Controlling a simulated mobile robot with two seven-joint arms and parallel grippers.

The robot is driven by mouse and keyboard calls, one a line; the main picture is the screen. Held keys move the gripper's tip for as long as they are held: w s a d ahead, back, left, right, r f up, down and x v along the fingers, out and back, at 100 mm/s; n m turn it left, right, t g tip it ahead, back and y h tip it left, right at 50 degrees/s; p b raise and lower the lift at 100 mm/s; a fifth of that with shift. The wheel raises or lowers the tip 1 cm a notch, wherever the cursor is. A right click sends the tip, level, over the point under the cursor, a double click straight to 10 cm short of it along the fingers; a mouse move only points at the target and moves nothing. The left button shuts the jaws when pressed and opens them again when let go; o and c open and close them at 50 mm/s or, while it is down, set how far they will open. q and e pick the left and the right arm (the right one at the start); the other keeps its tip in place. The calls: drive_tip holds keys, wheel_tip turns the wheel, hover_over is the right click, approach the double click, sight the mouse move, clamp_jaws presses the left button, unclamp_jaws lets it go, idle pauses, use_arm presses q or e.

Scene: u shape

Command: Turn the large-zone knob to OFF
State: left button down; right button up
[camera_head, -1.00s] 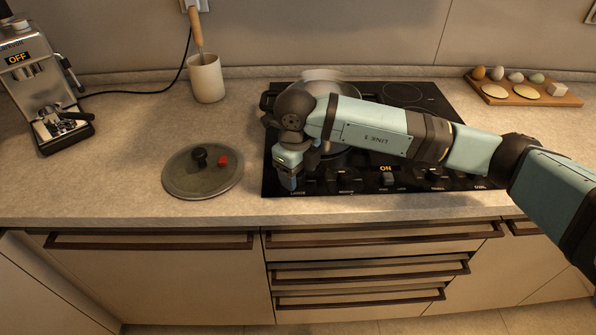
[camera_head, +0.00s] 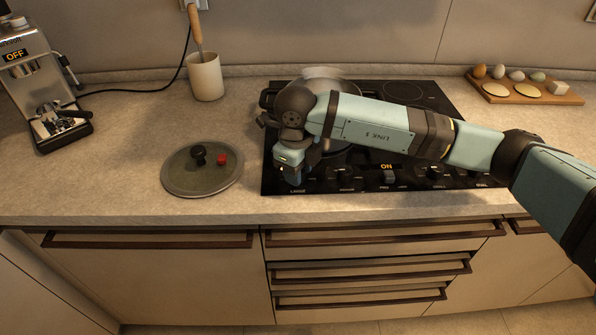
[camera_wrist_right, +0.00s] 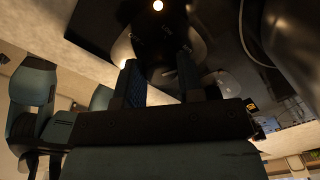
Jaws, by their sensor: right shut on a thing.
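The large-zone knob sits at the front left corner of the black cooktop (camera_head: 385,181), above the "LARGE" label. My right gripper (camera_head: 296,178) is over it, pointing down, and mostly hides it. In the right wrist view my two fingers (camera_wrist_right: 160,85) stand on either side of a dark shape that seems to be the knob. The gripper is shut on it. Whatever display belongs to this knob is hidden behind my gripper. An "ON" display (camera_head: 386,167) shows above a knob farther right. My left gripper is not in view.
A pot (camera_head: 331,74) stands on the cooktop behind my right wrist. A lid (camera_head: 201,180) lies on the counter to the left. A utensil crock (camera_head: 205,78) and a coffee machine (camera_head: 40,85) are farther left. A board with eggs (camera_head: 560,98) is at the back right.

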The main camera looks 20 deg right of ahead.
drive_tip(key=shift+f+n+b, duration=0.15)
drive_tip(key=shift+n+b, duration=0.45)
drive_tip(key=shift+n, duration=0.2)
drive_tip(key=n+b, duration=0.2)
drive_tip(key=shift+d+n, duration=0.1)
drive_tip(key=shift+n, duration=0.2)
drive_tip(key=n+b, duration=0.4)
drive_tip(key=n, duration=0.1)
drive_tip(key=shift+w, duration=0.1)
drive_tip(key=n+b, duration=0.2)
drive_tip(key=n, duration=0.2)
drive_tip(key=shift+y, duration=0.3)
drive_tip(key=n+b, duration=0.3)
drive_tip(key=n, duration=0.2)
drive_tip(key=shift+n, duration=0.3)
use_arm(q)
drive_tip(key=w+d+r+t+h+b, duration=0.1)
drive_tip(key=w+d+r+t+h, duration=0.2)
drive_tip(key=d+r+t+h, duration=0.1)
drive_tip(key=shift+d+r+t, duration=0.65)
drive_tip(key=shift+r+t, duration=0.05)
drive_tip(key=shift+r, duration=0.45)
use_arm(e)
drive_tip(key=shift+w+r+n, duration=0.1)
drive_tip(key=shift+r+n, duration=0.1)
drive_tip(key=shift+n, duration=1.6)
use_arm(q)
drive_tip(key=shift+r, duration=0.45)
